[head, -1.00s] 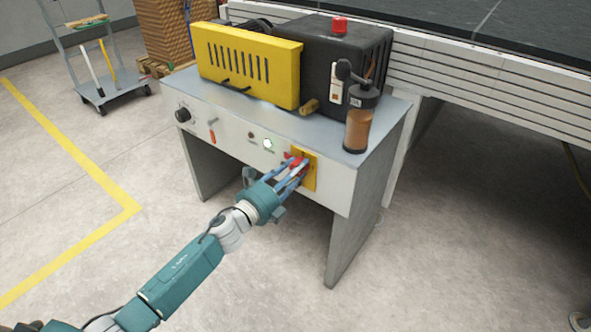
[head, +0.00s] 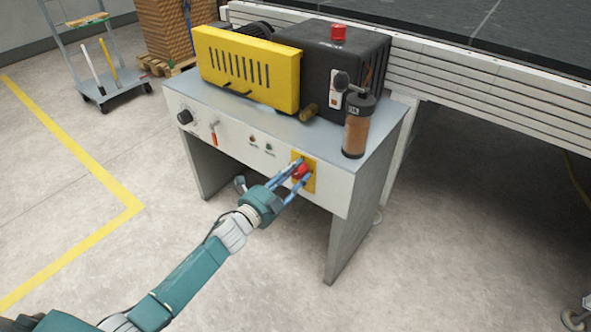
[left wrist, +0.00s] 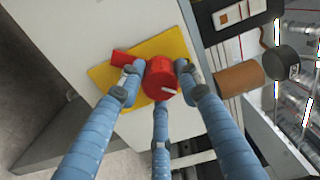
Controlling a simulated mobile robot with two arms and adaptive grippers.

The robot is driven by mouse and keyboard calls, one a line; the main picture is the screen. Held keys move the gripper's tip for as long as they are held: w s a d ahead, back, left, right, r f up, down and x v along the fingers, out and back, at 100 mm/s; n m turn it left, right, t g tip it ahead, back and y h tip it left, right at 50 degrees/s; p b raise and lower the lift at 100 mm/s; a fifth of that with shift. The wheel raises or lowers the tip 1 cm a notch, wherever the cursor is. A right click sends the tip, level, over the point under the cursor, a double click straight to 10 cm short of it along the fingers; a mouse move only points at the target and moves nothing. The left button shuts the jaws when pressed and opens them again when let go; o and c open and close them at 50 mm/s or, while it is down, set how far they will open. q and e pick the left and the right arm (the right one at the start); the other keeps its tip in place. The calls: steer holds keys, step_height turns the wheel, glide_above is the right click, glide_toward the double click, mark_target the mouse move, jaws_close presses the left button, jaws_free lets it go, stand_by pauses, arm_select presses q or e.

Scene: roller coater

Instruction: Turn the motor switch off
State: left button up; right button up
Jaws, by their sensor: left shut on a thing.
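The motor switch is a red rotary knob (head: 300,171) on a yellow plate (head: 309,184), on the white front panel of the grey bench. My left gripper (head: 301,172) reaches it from the front and is shut on the knob. In the left wrist view its blue fingers close around the red knob (left wrist: 160,78), which bears a white mark at its lower right. A red tab (left wrist: 122,58) shows at the upper left, over the yellow plate (left wrist: 98,75). The indicator lamp (head: 268,148) on the panel is dark. My right gripper is not in view.
The panel also holds a black dial (head: 185,117) and a small red-handled lever (head: 214,138). A yellow-covered machine (head: 245,70) and an amber cylinder (head: 357,135) stand on the bench top. The conveyor (head: 480,85) runs behind. Open floor lies in front.

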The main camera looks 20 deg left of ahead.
arm_select(q)
steer(key=n+p, duration=0.3)
steer(key=n, duration=0.4)
steer(key=shift+n, duration=1.1)
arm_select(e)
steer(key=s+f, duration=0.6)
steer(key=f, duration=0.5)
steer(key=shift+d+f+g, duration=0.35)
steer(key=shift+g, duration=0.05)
arm_select(q)
steer(key=shift+p, duration=0.3)
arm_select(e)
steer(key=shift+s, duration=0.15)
arm_select(q)
steer(key=o, duration=1.2)
steer(key=shift+c, duration=0.2)
steer(key=v, duration=1.2)
